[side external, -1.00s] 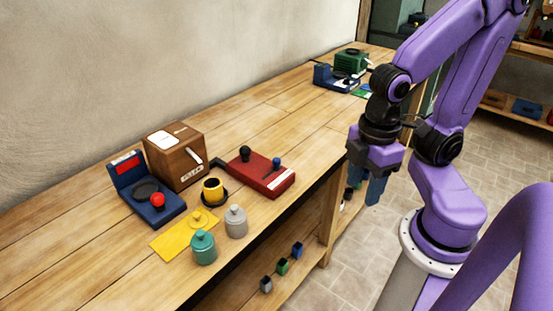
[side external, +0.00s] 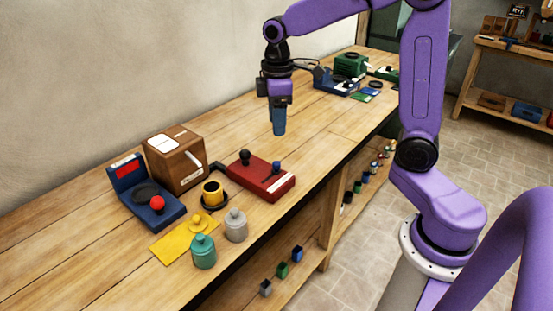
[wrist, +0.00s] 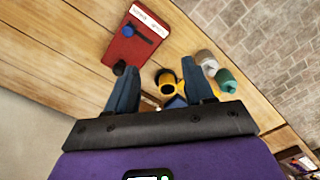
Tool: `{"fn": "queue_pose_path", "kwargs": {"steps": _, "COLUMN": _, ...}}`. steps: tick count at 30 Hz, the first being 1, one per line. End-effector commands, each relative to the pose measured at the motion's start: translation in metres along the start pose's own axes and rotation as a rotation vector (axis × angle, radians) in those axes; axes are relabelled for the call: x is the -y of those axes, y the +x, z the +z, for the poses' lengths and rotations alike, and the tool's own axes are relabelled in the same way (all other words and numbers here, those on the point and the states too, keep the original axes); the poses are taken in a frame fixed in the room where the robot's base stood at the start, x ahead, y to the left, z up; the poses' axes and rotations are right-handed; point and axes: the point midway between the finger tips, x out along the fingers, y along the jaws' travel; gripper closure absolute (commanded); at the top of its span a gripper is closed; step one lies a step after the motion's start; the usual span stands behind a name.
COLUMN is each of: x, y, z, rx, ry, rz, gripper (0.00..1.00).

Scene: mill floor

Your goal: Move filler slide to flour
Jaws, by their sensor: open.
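My gripper (side external: 279,130) hangs above the bench, behind and to the right of the red box, apart from everything. In the wrist view its two blue fingers (wrist: 160,70) are spread and empty. The brown wooden box (side external: 175,160) stands at the left with a white slanted bar (side external: 191,160) on its front; its small lettering is unreadable to me. The red box (side external: 262,181) has a black knob (side external: 244,157), a blue knob (side external: 276,167) and a white label strip. I cannot tell which part is the filler slide, or read "flour" anywhere.
A yellow cup (side external: 212,190) sits on a dark saucer, with a grey jar (side external: 236,225) and teal jar (side external: 203,251) in front. A blue device (side external: 150,205) with a red ball stands at left. A green machine (side external: 350,66) is farther back. The bench between is clear.

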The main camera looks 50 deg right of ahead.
Motion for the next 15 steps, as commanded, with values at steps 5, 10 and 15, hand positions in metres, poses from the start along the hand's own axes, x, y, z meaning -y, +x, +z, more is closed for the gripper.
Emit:
{"fn": "queue_pose_path", "kwargs": {"steps": 5, "x": -0.046, "y": -0.002, "z": 0.004, "rx": 0.004, "ry": 0.044, "rz": -0.002, "gripper": 0.47}}
{"fn": "queue_pose_path", "kwargs": {"steps": 10, "x": -0.066, "y": -0.002, "z": 0.009, "rx": 0.005, "ry": 0.061, "rz": -0.003, "gripper": 0.47}}
{"fn": "queue_pose_path", "kwargs": {"steps": 15, "x": -0.07, "y": 0.005, "z": 0.01, "rx": 0.008, "ry": 0.063, "rz": -0.005, "gripper": 0.47}}
